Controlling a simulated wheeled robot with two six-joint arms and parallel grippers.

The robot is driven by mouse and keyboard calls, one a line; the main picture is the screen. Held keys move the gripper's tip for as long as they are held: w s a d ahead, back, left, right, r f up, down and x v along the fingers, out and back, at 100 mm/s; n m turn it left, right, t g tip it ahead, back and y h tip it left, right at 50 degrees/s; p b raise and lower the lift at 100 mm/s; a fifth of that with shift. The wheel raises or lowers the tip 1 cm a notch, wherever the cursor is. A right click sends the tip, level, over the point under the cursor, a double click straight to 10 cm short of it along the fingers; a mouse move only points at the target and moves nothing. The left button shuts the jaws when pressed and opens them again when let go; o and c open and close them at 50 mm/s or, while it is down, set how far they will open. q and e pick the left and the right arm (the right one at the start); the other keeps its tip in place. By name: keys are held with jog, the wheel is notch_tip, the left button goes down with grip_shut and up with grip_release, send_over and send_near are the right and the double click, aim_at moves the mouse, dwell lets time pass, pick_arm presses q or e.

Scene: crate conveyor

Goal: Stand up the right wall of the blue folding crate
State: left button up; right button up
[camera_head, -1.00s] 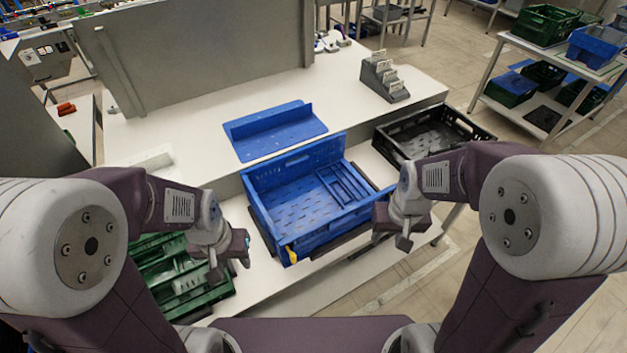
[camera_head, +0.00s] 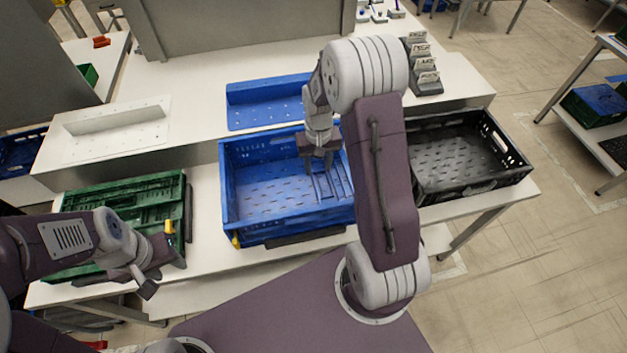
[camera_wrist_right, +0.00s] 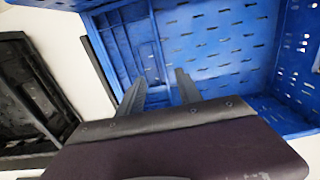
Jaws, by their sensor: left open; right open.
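The blue folding crate (camera_head: 250,236) sits on the white table in the middle of the head view, with its left, back and front walls upright. Its right wall (camera_head: 340,186) is a ribbed panel lying folded inward on the floor; it also shows in the right wrist view (camera_wrist_right: 118,45). My right gripper (camera_head: 320,165) is open and empty above the folded wall, inside the crate's outline. In the wrist view its two fingers (camera_wrist_right: 158,85) point at the panel's area; contact cannot be told. My right arm hides the crate's right edge. My left gripper (camera_head: 165,270) is open beside the green crate.
A black crate (camera_head: 490,180) stands close to the right of the blue crate. A folded green crate (camera_head: 85,205) lies at left. A blue panel tray (camera_head: 240,118) and a white tray (camera_head: 105,145) lie behind. A grey card holder (camera_head: 425,85) stands at back right.

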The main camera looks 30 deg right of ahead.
aim_at(317, 185)
notch_tip(317, 185, down, 9)
jog(key=shift+s, duration=0.1)
dwell(0.3)
grip_shut()
dwell(1.3)
